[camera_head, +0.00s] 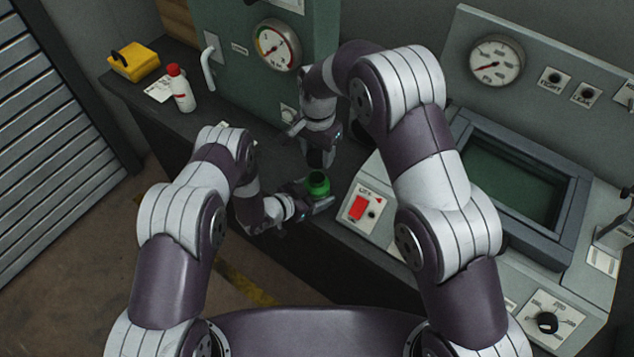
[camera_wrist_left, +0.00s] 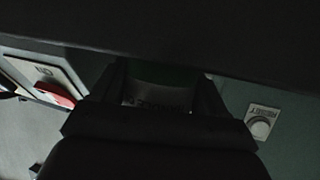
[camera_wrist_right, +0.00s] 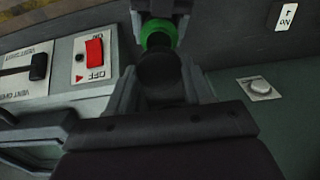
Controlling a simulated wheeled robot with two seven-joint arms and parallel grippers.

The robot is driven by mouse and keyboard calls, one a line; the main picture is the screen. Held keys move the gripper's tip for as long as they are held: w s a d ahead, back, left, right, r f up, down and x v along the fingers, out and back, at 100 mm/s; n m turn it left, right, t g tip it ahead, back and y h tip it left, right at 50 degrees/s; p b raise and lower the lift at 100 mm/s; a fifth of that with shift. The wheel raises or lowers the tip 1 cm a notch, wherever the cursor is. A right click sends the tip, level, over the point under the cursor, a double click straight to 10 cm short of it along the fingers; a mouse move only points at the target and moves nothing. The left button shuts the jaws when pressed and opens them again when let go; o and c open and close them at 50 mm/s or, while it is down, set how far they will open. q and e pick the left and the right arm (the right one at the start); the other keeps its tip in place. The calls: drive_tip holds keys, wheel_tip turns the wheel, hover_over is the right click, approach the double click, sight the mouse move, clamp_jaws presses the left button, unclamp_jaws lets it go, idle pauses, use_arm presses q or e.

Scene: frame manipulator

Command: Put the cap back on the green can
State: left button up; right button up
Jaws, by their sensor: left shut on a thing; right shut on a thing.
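The green can (camera_head: 318,186) is held by my left gripper (camera_head: 312,205), which comes at it from the left, low over the bench. In the left wrist view the can (camera_wrist_left: 158,92) shows dimly between the fingers, with a grey label band. My right gripper (camera_head: 317,160) points down just above the can and is shut on a dark round thing, apparently the cap (camera_wrist_right: 160,72). In the right wrist view the can's bright green top (camera_wrist_right: 158,30) shows just beyond the cap. Whether cap and can touch is hidden.
A console with a red switch (camera_head: 356,206) stands close to the right of the can. A green cabinet with a gauge (camera_head: 277,47) is behind. A red-capped white bottle (camera_head: 181,90) and a yellow box (camera_head: 134,62) are at the far left of the dark bench.

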hover_over(317, 177)
drive_tip(key=shift+w+f, duration=0.1)
drive_tip(key=shift+f, duration=2.25)
drive_tip(key=shift+f, duration=0.9)
drive_tip(key=shift+f, duration=0.55)
